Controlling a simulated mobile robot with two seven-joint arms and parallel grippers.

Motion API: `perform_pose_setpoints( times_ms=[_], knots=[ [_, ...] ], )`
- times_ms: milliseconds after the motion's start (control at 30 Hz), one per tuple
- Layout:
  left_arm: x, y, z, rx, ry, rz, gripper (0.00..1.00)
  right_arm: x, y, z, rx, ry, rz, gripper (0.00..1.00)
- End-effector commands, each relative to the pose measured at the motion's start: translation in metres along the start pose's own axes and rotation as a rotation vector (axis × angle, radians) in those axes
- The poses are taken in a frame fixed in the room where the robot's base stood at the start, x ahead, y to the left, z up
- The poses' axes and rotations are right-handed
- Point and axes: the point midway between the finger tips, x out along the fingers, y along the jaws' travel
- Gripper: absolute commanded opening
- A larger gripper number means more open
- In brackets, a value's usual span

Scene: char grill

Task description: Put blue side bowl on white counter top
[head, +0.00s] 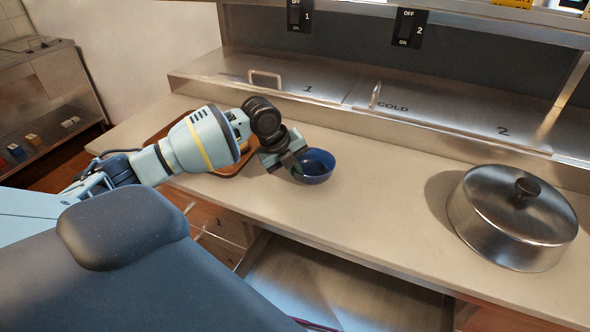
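The blue side bowl (318,167) is upright at the white counter top (375,195), near the middle of the view. I cannot tell whether its base touches the counter. My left gripper (297,166) is at the bowl's left rim, with its fingers pointing down to the right. The fingers are small and dark here, so I cannot tell whether they are closed on the rim. My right gripper is not in view.
A brown tray (236,170) lies on the counter behind my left arm, partly hidden. A large metal lid (513,217) stands at the right. Steel cold-well covers (440,115) run along the back. The counter between bowl and lid is clear.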

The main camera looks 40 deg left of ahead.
Motion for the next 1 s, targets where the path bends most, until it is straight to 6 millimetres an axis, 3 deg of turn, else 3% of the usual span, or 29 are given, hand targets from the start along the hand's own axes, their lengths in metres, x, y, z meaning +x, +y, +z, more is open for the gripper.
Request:
perform_pose_setpoints(
  times_ms=[267, 467, 767, 1000],
  knots=[
    [0.003, 0.001, 0.000, 0.000, 0.000, -0.001, 0.00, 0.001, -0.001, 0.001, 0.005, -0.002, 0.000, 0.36],
    [0.003, 0.001, 0.000, 0.000, 0.000, 0.001, 0.25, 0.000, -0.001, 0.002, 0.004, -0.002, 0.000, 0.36],
    [0.001, 0.000, 0.000, 0.000, 0.000, 0.000, 0.25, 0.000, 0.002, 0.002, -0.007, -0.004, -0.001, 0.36],
    [-0.028, -0.001, 0.001, 0.000, -0.003, -0.001, 0.25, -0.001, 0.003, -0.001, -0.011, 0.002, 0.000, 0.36]
  ],
)
